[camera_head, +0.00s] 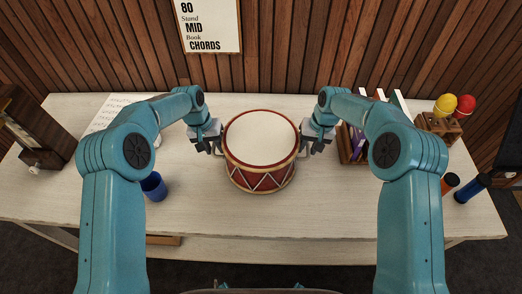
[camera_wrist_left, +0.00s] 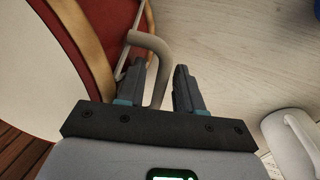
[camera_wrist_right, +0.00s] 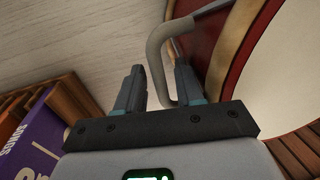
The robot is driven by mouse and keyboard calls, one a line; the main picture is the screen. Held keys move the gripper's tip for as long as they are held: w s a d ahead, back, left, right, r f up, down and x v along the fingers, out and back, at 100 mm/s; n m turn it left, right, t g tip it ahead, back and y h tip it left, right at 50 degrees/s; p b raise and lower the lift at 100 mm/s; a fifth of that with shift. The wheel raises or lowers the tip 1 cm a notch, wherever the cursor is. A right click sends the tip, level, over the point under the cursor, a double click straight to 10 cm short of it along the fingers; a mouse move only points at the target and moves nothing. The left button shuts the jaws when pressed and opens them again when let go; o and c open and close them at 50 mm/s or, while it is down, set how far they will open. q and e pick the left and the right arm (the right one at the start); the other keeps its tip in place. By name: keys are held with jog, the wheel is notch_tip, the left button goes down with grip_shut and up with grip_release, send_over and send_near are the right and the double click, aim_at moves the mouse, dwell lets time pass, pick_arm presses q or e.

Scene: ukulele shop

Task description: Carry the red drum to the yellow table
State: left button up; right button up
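The red drum (camera_head: 260,179) has a cream top and stands upright on a pale wooden table (camera_head: 300,215). A grey bar handle sticks out on each side. My left gripper (camera_head: 217,146) is at the drum's left side; in the left wrist view its open fingers (camera_wrist_left: 160,90) stand either side of a handle (camera_wrist_left: 153,45). My right gripper (camera_head: 306,146) is at the right side; in the right wrist view its open fingers (camera_wrist_right: 158,88) also stand either side of a handle (camera_wrist_right: 157,45). No table that looks yellow is in view.
A blue cup (camera_head: 153,187) stands front left, a dark wooden clock-like box (camera_head: 35,130) far left. The table in front of the drum is clear.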

pick_arm(q)
jog(key=shift+w+a+f, duration=0.1)
jog(key=shift+w+f, duration=0.2)
jog(key=shift+w, duration=0.05)
pick_arm(e)
jog(key=shift+w+a+f, duration=0.1)
jog(key=shift+w+f, duration=0.15)
jog(key=shift+w, duration=0.05)
pick_arm(q)
jog(key=c, duration=0.5)
pick_arm(e)
jog(key=c, duration=0.5)
pick_arm(q)
grip_shut()
pick_arm(e)
grip_shut()
pick_arm(q)
jog(key=shift+s+r, duration=0.15)
jog(key=shift+r, duration=0.05)
pick_arm(e)
jog(key=shift+s+r, duration=0.15)
jog(key=shift+r, duration=0.05)
pick_arm(q)
jog(key=shift+w+f, duration=0.1)
jog(key=shift+w, duration=0.1)
pick_arm(e)
jog(key=shift+w+f, duration=0.15)
jog(key=shift+w, duration=0.05)
jog(key=shift+d, duration=0.2)
